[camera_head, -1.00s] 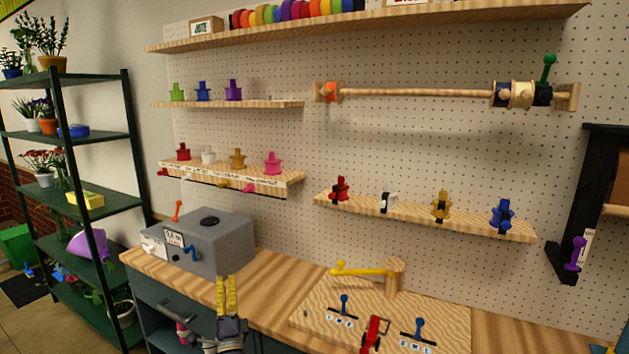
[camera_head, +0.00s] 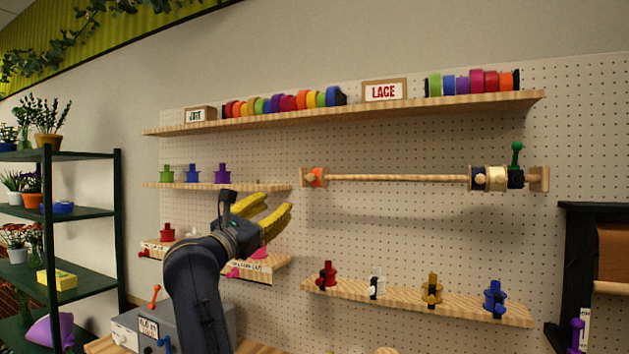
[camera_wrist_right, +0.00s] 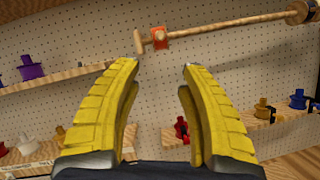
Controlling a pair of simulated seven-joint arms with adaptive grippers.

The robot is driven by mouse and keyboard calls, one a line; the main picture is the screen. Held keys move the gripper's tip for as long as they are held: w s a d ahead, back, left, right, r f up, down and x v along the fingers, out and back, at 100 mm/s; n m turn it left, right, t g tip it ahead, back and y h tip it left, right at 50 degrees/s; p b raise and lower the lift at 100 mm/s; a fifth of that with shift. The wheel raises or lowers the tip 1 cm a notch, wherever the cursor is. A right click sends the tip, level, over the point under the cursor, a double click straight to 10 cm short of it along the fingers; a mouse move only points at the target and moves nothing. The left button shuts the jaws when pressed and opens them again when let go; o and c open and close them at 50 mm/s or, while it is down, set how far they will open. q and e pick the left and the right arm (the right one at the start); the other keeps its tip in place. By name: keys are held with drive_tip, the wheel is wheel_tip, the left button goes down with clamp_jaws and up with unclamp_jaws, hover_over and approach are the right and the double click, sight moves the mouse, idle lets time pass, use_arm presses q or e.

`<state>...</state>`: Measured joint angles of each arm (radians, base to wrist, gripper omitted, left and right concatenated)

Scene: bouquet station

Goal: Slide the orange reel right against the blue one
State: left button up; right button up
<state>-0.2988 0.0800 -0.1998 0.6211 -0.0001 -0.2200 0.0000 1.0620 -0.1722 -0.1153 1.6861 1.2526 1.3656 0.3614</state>
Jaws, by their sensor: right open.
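The orange reel (camera_head: 317,177) sits at the left end of a wooden rod (camera_head: 400,178) on the pegboard; it also shows in the right wrist view (camera_wrist_right: 160,38), ahead of the fingers. A dark blue reel (camera_head: 479,179) is at the right end, beside a cream reel (camera_head: 496,178) and another dark piece. A long bare stretch of rod separates orange from blue. My right gripper (camera_head: 277,203) is open and empty, its yellow fingers left of and below the orange reel, apart from it. In the wrist view the gripper (camera_wrist_right: 162,66) points toward the orange reel. My left gripper is out of view.
A small shelf (camera_head: 225,186) with colored spools is behind my right gripper. A lower shelf (camera_head: 410,302) carries several spools below the rod. The upper shelf (camera_head: 360,108) holds ribbon rolls above. Pegboard between rod and lower shelf is clear. A green knob (camera_head: 516,153) stands above the rod's right end.

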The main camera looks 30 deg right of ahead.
sight(311, 179)
drive_tip(key=x, duration=1.7)
drive_tip(key=shift+d+r, duration=0.15)
clamp_jaws()
